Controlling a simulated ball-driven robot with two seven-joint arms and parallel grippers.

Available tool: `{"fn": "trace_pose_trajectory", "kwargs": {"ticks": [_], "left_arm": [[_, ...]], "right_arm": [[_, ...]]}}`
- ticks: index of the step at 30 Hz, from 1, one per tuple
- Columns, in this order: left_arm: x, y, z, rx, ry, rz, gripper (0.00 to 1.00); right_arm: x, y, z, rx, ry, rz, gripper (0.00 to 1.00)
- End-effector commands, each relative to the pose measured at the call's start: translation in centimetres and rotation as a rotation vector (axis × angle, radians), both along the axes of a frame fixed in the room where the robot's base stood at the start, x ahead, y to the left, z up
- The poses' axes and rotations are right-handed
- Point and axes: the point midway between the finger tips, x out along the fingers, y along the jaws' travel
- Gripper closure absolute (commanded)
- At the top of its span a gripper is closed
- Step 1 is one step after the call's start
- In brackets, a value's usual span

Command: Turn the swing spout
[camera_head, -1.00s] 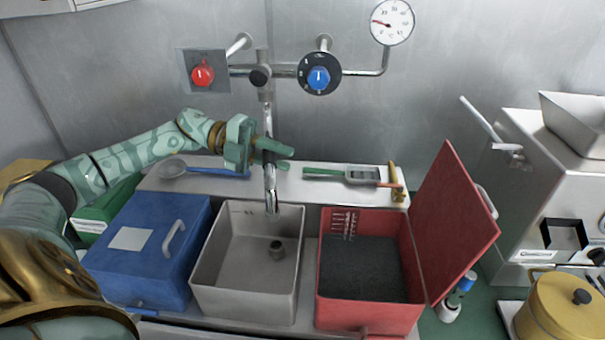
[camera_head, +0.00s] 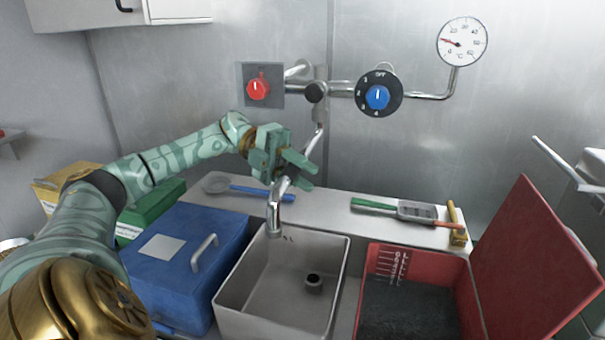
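The swing spout (camera_head: 274,212) is a chrome pipe that hangs from the wall pipework and slants down to the left. Its outlet is above the back left part of the white open basin (camera_head: 240,290). My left gripper (camera_head: 304,172), pale green, is at the middle of the spout. Its fingers point right and cross the pipe, hiding part of it. Whether they are closed on the pipe is hard to see. My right gripper is not in view.
A red knob (camera_head: 257,88), a blue knob (camera_head: 377,97) and a round gauge (camera_head: 462,42) are on the wall. A blue lidded box (camera_head: 187,262) is left of the basin. A red open box (camera_head: 465,290) is right of it. Tools lie on the back ledge.

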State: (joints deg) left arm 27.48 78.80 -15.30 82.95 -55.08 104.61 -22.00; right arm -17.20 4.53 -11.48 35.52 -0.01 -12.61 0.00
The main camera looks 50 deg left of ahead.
Motion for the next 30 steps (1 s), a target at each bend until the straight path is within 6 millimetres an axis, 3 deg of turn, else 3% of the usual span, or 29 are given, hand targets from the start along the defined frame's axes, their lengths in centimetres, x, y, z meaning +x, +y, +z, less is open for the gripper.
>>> {"fn": "trace_pose_trajectory", "kwargs": {"ticks": [2, 13, 17, 24, 30], "left_arm": [[0.0, 0.0, 0.0, 0.000, 0.001, 0.001, 0.56], [0.0, 0.6, 0.0, 0.000, 0.001, 0.001, 0.56], [-0.3, 2.8, 0.4, -0.001, 0.000, 0.005, 0.56], [-1.0, 8.4, 1.3, -0.001, -0.005, 0.004, 0.56], [-1.5, 10.8, 1.8, 0.001, -0.004, 0.001, 0.56]], "right_arm": [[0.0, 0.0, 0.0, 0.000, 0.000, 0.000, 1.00], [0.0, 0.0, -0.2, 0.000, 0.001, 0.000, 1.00], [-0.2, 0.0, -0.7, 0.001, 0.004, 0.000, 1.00], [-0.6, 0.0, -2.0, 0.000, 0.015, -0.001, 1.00], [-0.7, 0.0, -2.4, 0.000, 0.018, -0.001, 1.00]]}}
